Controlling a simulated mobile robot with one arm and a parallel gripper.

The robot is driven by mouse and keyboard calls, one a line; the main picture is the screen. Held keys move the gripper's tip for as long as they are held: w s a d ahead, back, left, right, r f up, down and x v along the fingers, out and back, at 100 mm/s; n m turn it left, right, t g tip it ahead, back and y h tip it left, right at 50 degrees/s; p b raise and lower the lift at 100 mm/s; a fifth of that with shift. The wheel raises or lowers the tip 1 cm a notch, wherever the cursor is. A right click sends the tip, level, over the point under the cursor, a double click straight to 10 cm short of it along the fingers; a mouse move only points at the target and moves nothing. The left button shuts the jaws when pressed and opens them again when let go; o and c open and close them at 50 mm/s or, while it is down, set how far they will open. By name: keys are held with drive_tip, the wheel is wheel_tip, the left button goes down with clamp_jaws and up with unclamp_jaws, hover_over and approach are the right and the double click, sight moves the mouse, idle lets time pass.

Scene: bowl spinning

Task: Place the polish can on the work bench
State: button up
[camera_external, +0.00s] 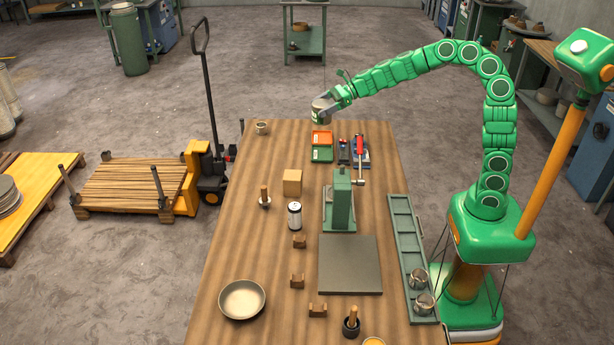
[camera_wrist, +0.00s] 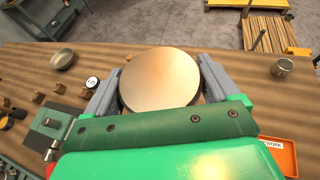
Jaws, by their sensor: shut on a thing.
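My gripper (camera_external: 328,106) is shut on a squat round can, which I take to be the polish can (camera_external: 320,113). In the wrist view its round, copper-toned lid (camera_wrist: 160,78) sits between the two grey fingers of my gripper (camera_wrist: 160,85). The can is at the far end of the work bench (camera_external: 225,245). In the wrist view the wooden bench top (camera_wrist: 225,62) shows behind the can. I cannot tell how high the can is above the bench, and its underside is hidden.
A mug (camera_external: 262,128) stands at the bench's far left corner. Orange (camera_external: 322,138) and green (camera_external: 322,154) trays lie near the arm, with tools to their right. Bare wood shows at left.

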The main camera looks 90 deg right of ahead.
drive_tip(key=shift+w+a+f, duration=0.1)
drive_tip(key=shift+w+a, duration=0.15)
drive_tip(key=shift+a, duration=0.4)
drive_tip(key=shift+w+a, duration=0.2)
drive_tip(key=shift+a, duration=0.4)
drive_tip(key=s+a+f+m+h, duration=0.1)
drive_tip(key=s+a+m+h, duration=0.15)
drive_tip(key=a, duration=1.25)
drive_tip(key=s+a+f+m+h, duration=0.1)
drive_tip(key=s+a+m+h, duration=0.15)
drive_tip(key=a, duration=1.15)
drive_tip(key=s+a+r+m+h, duration=0.1)
drive_tip(key=s+a, duration=0.5)
drive_tip(key=s, duration=0.3)
drive_tip(key=s+a+r+h, duration=0.1)
drive_tip(key=s+a, duration=0.5)
drive_tip(key=s, duration=0.3)
wheel_tip(320, 180, down, 11)
drive_tip(key=shift+w+a+f, duration=1.1)
drive_tip(key=shift+w+f, duration=1)
drive_tip(key=shift+f, duration=0.05)
drive_tip(key=shift+w+a+f, duration=1.1)
drive_tip(key=shift+w+f, duration=1)
drive_tip(key=shift+w+a+f, duration=1.1)
drive_tip(key=shift+w+f, duration=1)
drive_tip(key=shift+f, duration=0.05)
